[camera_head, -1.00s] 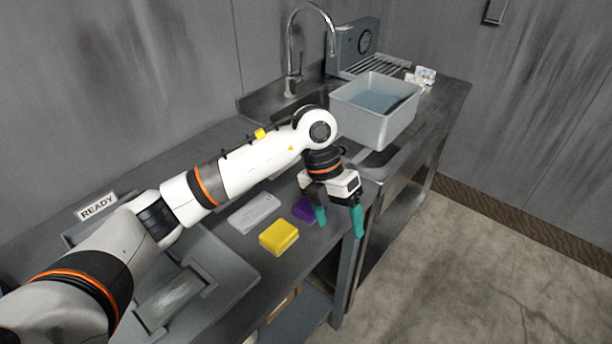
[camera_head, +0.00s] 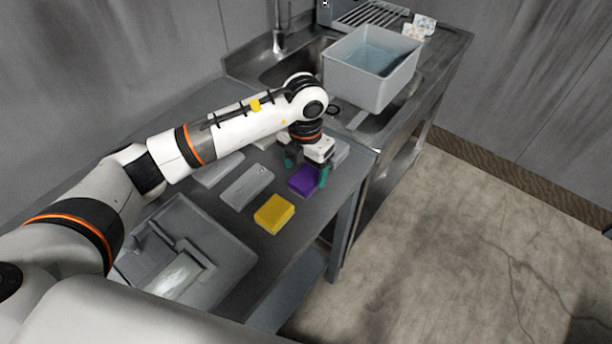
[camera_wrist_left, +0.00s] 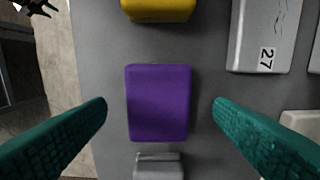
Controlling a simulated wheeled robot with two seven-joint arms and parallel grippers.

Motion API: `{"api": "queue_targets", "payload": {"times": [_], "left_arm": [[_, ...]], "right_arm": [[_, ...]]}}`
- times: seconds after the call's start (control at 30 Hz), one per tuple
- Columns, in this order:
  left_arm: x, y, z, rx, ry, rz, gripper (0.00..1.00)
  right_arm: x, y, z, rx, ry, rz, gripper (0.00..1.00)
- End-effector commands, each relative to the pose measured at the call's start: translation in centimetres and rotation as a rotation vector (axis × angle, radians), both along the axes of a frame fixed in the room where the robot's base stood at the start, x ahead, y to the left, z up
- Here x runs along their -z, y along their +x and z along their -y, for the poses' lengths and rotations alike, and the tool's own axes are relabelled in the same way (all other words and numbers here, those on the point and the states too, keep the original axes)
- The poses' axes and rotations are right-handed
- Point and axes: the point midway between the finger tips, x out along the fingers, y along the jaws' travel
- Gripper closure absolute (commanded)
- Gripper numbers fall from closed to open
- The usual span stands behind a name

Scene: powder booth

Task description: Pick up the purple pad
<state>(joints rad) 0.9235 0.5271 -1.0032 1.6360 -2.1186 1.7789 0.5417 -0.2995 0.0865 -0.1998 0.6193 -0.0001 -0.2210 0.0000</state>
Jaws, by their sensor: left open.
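The purple pad (camera_head: 304,181) lies flat on the metal counter near its front edge. In the left wrist view the purple pad (camera_wrist_left: 159,102) sits between the two green fingers, with a gap on each side. My left gripper (camera_head: 307,176) is open above the pad, fingers pointing down; it also shows in the left wrist view (camera_wrist_left: 160,108). The fingers do not touch the pad in the wrist view. My right gripper is not in view.
A yellow pad (camera_head: 274,214) lies close by. Grey blocks, one (camera_head: 247,186) labelled 27 in the wrist view, lie behind. A grey tray (camera_head: 228,261) is at left front. A grey tub (camera_head: 372,85) of bluish liquid stands at the sink.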

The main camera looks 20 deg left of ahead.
Motion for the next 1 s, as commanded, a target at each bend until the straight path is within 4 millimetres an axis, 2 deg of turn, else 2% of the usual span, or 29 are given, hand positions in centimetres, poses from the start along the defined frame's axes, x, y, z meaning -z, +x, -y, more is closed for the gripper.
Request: {"api": "queue_targets", "payload": {"times": [0.07,0.2,0.5,0.8,1.0], "left_arm": [[1.0,0.1,0.2,0.0,-0.001,-0.007,0.24],[2.9,0.1,0.1,0.0,0.0,-0.004,0.24],[3.5,0.2,0.2,0.001,0.0,0.0,0.24],[3.4,0.2,0.2,0.001,-0.001,0.0,0.72],[3.4,0.2,0.1,0.001,-0.001,0.0,0.72]], "right_arm": [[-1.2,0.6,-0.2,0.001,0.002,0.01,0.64],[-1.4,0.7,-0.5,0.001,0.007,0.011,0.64],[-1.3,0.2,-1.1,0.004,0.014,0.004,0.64],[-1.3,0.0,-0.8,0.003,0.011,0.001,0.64],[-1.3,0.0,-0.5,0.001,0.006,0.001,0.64]]}}
